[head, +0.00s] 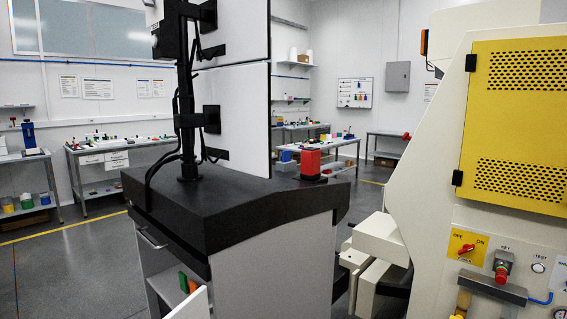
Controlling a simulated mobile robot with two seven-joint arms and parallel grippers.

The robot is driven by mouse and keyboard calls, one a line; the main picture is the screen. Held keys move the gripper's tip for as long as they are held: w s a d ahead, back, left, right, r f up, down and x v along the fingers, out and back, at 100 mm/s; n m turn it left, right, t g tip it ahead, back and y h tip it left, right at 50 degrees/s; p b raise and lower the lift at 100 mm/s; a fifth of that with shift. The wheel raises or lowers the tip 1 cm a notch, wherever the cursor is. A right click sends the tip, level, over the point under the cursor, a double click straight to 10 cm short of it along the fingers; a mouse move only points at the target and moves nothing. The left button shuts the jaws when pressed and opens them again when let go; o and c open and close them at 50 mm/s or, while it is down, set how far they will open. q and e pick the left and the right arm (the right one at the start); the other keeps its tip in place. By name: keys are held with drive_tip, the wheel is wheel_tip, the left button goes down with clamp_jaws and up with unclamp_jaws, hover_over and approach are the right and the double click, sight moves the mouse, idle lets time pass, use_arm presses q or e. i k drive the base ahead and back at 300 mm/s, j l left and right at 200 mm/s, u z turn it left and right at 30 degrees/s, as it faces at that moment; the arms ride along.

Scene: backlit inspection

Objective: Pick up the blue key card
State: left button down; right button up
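I cannot make out a blue key card anywhere in the head view. Small blue items show on the far benches, but they are too small to identify. Neither of my grippers can be made out in this view.
A black-topped workstation (240,200) with a monitor arm (187,90) stands ahead, a red device (310,164) on it. Its lower front is open, with green and orange items inside. A cream machine with a yellow panel (515,125) fills the right. Grey floor (80,270) is clear at left.

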sight(286, 154)
drive_tip(key=i+l+u, duration=0.1)
drive_tip(key=i+l, duration=0.2)
drive_tip(key=i+l+u, duration=0.1)
drive_tip(key=u, duration=0.4)
drive_tip(key=i+l+u, duration=0.1)
drive_tip(key=u, duration=0.35)
drive_tip(key=i+l+u, duration=0.15)
drive_tip(key=l+u, duration=0.15)
drive_tip(key=i+l+u, duration=0.15)
drive_tip(key=l+u, duration=0.15)
drive_tip(key=l, duration=0.2)
